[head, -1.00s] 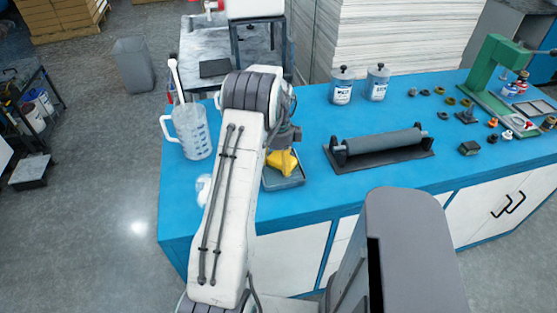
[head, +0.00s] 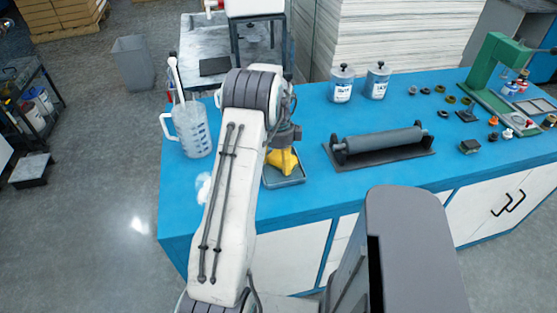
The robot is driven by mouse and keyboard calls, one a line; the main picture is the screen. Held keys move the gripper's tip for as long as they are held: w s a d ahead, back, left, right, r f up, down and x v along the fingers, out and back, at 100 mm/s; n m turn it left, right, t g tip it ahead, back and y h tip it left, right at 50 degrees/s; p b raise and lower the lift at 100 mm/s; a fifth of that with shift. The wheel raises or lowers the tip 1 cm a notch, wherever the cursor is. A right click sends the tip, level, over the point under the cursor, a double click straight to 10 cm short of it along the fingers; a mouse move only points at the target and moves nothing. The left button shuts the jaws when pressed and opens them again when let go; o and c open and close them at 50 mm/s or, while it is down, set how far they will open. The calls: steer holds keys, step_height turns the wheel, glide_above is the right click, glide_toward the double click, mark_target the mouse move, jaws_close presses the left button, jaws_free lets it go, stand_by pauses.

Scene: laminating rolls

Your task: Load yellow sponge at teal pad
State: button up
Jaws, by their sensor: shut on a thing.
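The yellow sponge (head: 282,161) is below the wrist end of my arm in the head view. My gripper (head: 283,150) is shut on it and points downward; the fingers are mostly hidden by the arm and wrist. The sponge is over or in a shallow grey-teal tray (head: 298,181) on the blue counter, likely the teal pad. I cannot tell whether the sponge touches its surface. My forearm hides the tray's left side.
The blue counter (head: 330,193) also holds a measuring jug (head: 193,130) left of my arm and a roller on a dark base (head: 378,144) to the right. Two lidded canisters (head: 342,84) stand behind. A green press (head: 490,75) and several small parts are at the right.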

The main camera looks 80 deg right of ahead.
mark_target(278, 158)
steer(key=shift+f+b, duration=0.3)
steer(key=shift+f, duration=0.15)
stand_by(1.4)
steer(key=shift+r, duration=0.15)
steer(key=shift+r+p, duration=2.35)
steer(key=shift+r, duration=1.1)
